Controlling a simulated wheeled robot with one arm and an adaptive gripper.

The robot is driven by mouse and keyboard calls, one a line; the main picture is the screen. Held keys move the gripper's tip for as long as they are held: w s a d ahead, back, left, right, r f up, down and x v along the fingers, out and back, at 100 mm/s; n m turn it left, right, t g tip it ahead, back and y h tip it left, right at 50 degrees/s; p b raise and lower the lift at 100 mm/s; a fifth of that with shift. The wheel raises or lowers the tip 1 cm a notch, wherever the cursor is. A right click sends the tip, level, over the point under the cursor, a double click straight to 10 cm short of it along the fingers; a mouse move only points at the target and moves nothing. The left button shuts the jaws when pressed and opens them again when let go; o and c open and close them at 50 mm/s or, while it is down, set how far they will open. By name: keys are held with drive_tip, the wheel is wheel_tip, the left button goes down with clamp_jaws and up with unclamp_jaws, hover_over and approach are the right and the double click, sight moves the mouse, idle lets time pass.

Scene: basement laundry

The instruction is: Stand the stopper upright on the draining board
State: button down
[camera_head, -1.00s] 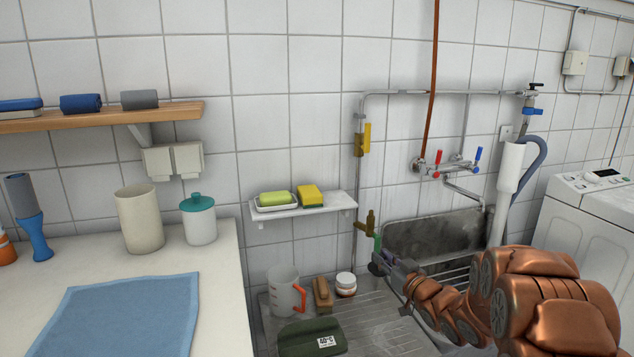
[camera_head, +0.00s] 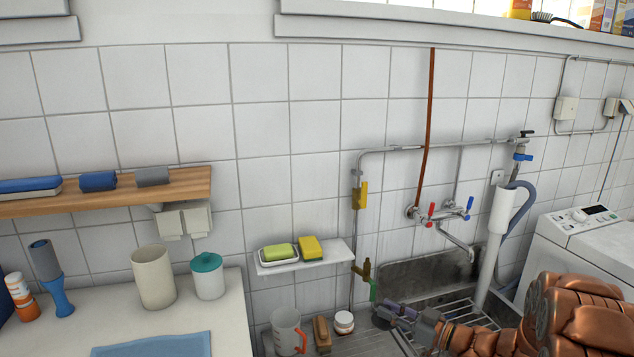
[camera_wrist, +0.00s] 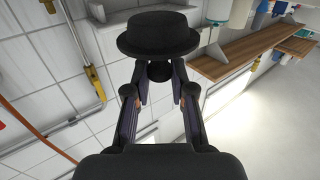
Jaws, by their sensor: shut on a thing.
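The stopper (camera_wrist: 158,34) is black, with a broad round brim and a narrower knob. In the wrist view my gripper (camera_wrist: 158,80) is shut on its knob, the brim beyond the fingertips. In the head view my gripper (camera_head: 392,312) is above the draining board, left of the sink, and a small dark shape at its tip is probably the stopper (camera_head: 380,319). The grey metal draining board (camera_head: 372,344) shows only in part at the bottom edge.
A measuring jug (camera_head: 285,330), a brown brush (camera_head: 322,333) and a white jar (camera_head: 343,322) stand on the board's left part. A small shelf (camera_head: 305,262) with soap and sponge is above them. The brass tap (camera_head: 365,269) is close to my gripper.

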drive_tip(key=shift+s+r+p, duration=0.5)
drive_tip(key=shift+s+r, duration=0.1)
drive_tip(key=shift+s, duration=0.1)
drive_tip(key=w+r+m+t+h, duration=0.7)
drive_tip(key=w+r+m+h, duration=0.3)
drive_tip(key=w+r+h, duration=0.3)
drive_tip(key=shift+w+r+h, duration=0.15)
drive_tip(key=shift+r+h, duration=0.45)
drive_tip(key=shift+r, duration=1)
drive_tip(key=shift+d, duration=0.1)
